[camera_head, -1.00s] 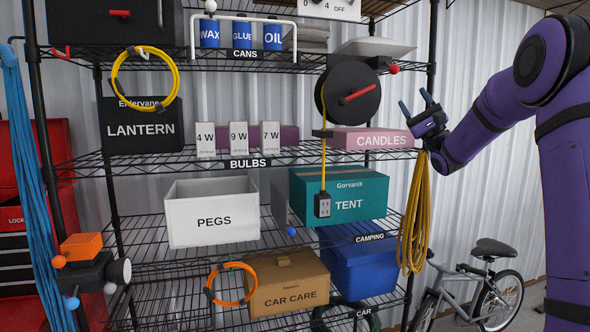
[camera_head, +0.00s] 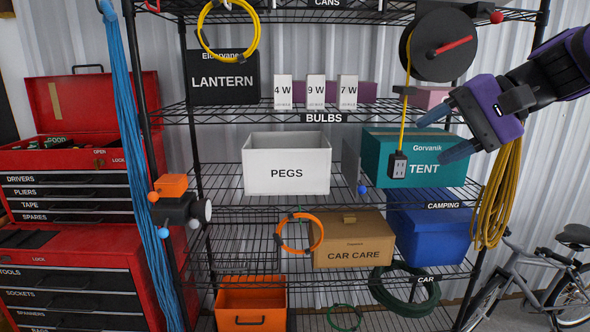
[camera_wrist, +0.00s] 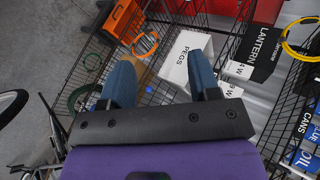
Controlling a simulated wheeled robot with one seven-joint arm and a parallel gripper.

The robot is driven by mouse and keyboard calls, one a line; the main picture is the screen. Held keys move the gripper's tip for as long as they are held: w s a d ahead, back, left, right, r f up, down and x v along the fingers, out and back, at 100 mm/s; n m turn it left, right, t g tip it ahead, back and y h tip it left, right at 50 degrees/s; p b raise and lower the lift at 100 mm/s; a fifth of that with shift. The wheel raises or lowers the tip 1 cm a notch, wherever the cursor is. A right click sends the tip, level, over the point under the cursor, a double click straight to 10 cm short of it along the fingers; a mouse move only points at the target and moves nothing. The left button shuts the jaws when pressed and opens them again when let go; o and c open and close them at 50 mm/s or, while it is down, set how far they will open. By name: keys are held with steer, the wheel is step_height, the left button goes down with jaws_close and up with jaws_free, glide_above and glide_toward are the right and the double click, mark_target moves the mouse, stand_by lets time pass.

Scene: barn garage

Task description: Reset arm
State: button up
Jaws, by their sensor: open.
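My gripper (camera_head: 440,133) is at the upper right of the head view, in front of the shelf rack and the right part of the teal TENT box (camera_head: 385,160). Its two blue fingers are spread apart with nothing between them. In the wrist view my gripper (camera_wrist: 160,82) also shows open and empty, with the white PEGS bin (camera_wrist: 185,58) beyond the fingers. My purple arm comes in from the right edge of the head view. The fingers appear apart from the rack, though the exact gap cannot be told.
The wire rack holds the PEGS bin (camera_head: 287,182), LANTERN box (camera_head: 222,88), CAR CARE box (camera_head: 352,245) and blue camping bin (camera_head: 430,232). A cord reel (camera_head: 440,45) and yellow rope (camera_head: 497,200) hang near my arm. A red tool chest (camera_head: 70,215) stands left, a bicycle (camera_head: 535,280) right.

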steer(key=s+d+f+n+h, duration=0.2)
steer(key=s+d+f+h, duration=0.2)
steer(key=s, duration=0.3)
steer(key=s+d+f+n+t+h, duration=0.1)
steer(key=s+d+f+n+h, duration=0.1)
steer(key=s+d+f+h, duration=0.2)
steer(key=s+h, duration=0.2)
steer(key=s, duration=0.1)
steer(key=shift+s+d+f+t, duration=0.2)
steer(key=shift+d+f+t, duration=0.05)
steer(key=shift+d+t, duration=0.05)
